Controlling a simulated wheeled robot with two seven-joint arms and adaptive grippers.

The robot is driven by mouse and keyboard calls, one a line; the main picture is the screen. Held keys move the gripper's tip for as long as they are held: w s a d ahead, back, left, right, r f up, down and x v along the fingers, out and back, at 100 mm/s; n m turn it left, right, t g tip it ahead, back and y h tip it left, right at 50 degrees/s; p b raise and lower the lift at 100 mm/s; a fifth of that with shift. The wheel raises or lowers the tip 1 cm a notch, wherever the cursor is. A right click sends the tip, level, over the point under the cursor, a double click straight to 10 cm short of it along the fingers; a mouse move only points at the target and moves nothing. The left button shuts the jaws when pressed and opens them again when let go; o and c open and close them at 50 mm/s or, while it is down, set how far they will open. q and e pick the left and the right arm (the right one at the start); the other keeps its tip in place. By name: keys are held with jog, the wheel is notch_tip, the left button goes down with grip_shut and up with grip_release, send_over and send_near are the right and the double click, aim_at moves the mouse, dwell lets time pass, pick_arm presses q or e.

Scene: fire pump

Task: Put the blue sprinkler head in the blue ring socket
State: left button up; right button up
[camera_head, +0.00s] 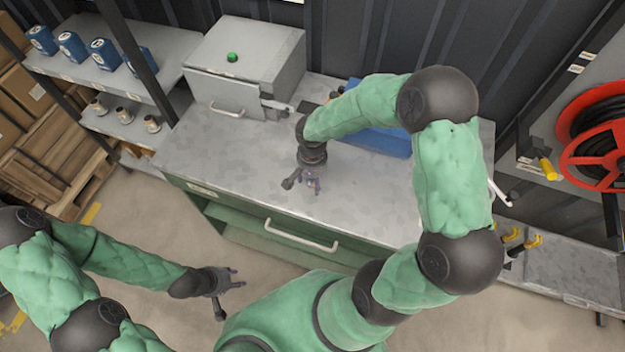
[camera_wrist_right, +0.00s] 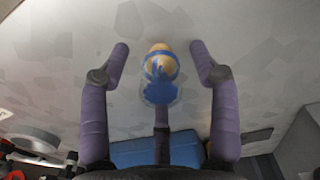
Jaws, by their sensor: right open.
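The blue sprinkler head (camera_wrist_right: 160,78) shows in the right wrist view, with a tan part at its top and a blue disc below. It is between the spread purple fingers of my right gripper (camera_wrist_right: 160,65), with visible gaps on both sides. In the head view my right gripper (camera_head: 313,184) is low over the grey bench top, and it hides the sprinkler head. My left gripper (camera_head: 232,284) is out in front of the bench, over the floor, and looks open and empty. I cannot make out the blue ring socket in either view.
A blue tray or panel (camera_head: 385,142) lies on the bench (camera_head: 225,160) behind my right arm; it also shows in the wrist view (camera_wrist_right: 150,150). A grey metal box (camera_head: 245,65) with a green button stands at the back left. The bench's left part is clear.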

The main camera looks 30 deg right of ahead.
grip_shut()
jog(key=shift+r, duration=0.1)
jog(key=shift+w+r, duration=0.1)
jog(key=shift+r, duration=0.5)
notch_tip(320, 180, up, 2)
jog(key=shift+r+p, duration=0.15)
jog(key=shift+p, duration=0.2)
jog(key=s+a+r+p, duration=0.1)
jog(key=s+r, duration=0.3)
jog(key=s, duration=0.3)
jog(key=s+a+r+p, duration=0.1)
jog(key=s+a+r, duration=0.1)
jog(key=s+r, duration=0.3)
jog(key=shift+s+a+r, duration=0.25)
jog(key=shift+s+a, duration=0.05)
jog(key=shift+s, duration=0.55)
